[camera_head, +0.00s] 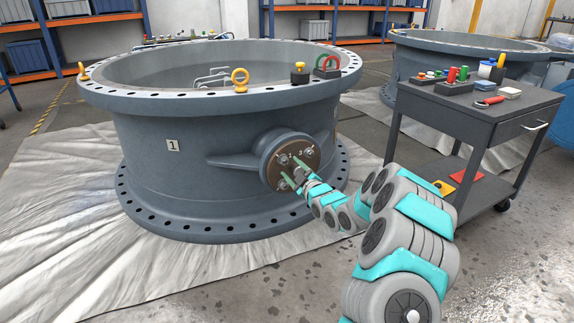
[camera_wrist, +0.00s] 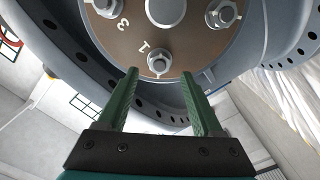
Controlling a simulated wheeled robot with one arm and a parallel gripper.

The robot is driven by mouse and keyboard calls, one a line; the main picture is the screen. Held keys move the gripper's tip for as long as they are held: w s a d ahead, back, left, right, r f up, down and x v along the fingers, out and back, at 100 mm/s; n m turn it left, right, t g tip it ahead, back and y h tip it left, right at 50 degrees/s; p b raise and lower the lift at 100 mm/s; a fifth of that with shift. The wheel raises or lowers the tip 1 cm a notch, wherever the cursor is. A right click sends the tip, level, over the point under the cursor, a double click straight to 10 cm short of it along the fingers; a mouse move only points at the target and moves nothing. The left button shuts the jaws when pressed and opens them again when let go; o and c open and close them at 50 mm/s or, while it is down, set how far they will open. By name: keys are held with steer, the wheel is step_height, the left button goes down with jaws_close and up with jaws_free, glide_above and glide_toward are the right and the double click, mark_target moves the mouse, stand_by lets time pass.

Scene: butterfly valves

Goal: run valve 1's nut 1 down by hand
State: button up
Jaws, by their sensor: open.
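Valve 1 (camera_head: 215,180) is a large grey ring body with a "1" plate on its side. Its round brown cover plate (camera_head: 289,150) also shows in the wrist view (camera_wrist: 150,42). In the wrist view nut 1 (camera_wrist: 158,63) sits on its stud with a washer, beside the numeral 1. My gripper (camera_wrist: 159,73) is open, its two green fingers apart to the left and right of nut 1. The fingertips lie just short of the nut, with gaps both sides and no contact seen. In the head view my gripper (camera_head: 289,167) is at the plate; nut 1 is hard to make out there.
Other nuts (camera_wrist: 222,14) sit on the plate. A dark trolley (camera_head: 470,110) with tools stands at the right, near my arm. Yellow eyebolts (camera_head: 240,79) stand on the valve's top flange. A second valve (camera_head: 450,55) is behind. Floor sheeting (camera_head: 60,220) lies clear at the left.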

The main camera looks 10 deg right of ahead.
mark_target(284, 161)
steer(key=shift+x, duration=2.15)
jaws_close()
